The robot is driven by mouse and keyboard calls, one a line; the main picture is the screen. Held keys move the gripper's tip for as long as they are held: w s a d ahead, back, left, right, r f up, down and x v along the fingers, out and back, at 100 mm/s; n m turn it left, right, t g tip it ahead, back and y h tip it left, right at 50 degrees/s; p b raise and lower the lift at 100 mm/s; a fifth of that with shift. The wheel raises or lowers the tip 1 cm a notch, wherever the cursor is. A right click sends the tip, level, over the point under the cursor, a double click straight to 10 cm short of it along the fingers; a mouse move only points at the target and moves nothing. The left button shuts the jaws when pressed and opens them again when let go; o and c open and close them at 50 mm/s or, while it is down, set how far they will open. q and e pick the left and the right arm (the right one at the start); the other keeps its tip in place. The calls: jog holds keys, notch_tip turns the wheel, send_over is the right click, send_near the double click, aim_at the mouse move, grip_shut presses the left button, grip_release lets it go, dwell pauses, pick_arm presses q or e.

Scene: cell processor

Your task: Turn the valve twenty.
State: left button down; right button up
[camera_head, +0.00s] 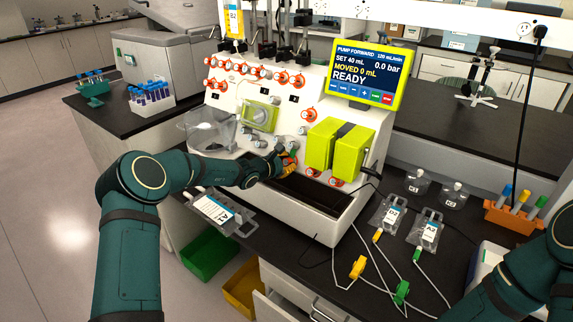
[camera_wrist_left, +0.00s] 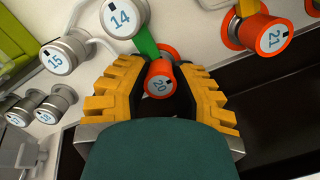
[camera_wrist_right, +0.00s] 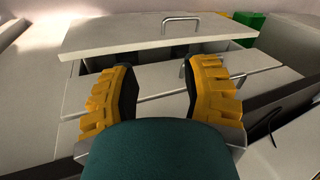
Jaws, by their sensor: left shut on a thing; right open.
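Valve twenty (camera_wrist_left: 159,84) is an orange-red knob with a round face marked 20, on the lower front of the white cell processor (camera_head: 228,118). My left gripper (camera_wrist_left: 160,88) has its yellow fingers on both sides of this knob and is shut on it. In the head view the left gripper (camera_head: 287,163) reaches the machine's lower front, and its fingers mostly hide the valve. My right gripper (camera_wrist_right: 164,85) is open and empty in its wrist view, over drawer fronts. It is outside the head view.
Valves 14 (camera_wrist_left: 121,16), 15 (camera_wrist_left: 62,54) and 21 (camera_wrist_left: 271,39) sit near the held valve. The screen (camera_head: 364,74) reads READY. Bags and tubing lie on the dark bench right of the machine.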

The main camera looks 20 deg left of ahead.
pick_arm(q)
jog(key=shift+d+n+b, duration=0.1)
jog(key=shift+n+b, duration=0.95)
jog(key=shift+n, duration=0.15)
jog(key=shift+n+t+b, duration=0.3)
jog(key=shift+n+b, duration=0.25)
jog(key=shift+n, duration=0.35)
jog(key=shift+r+n, duration=0.1)
jog(key=shift+n, duration=0.9)
jog(key=shift+n+y+b, duration=0.3)
jog(key=shift+n+y, duration=0.1)
jog(key=shift+n, duration=0.6)
jog(key=n, duration=0.4)
jog(key=shift+r+n+y, duration=0.15)
jog(key=shift+n+y, duration=0.25)
jog(key=n+p, duration=0.2)
jog(key=n, duration=0.3)
jog(key=shift+w+n+y, duration=0.1)
jog(key=shift+n+y, duration=0.2)
jog(key=shift+y, duration=0.1)
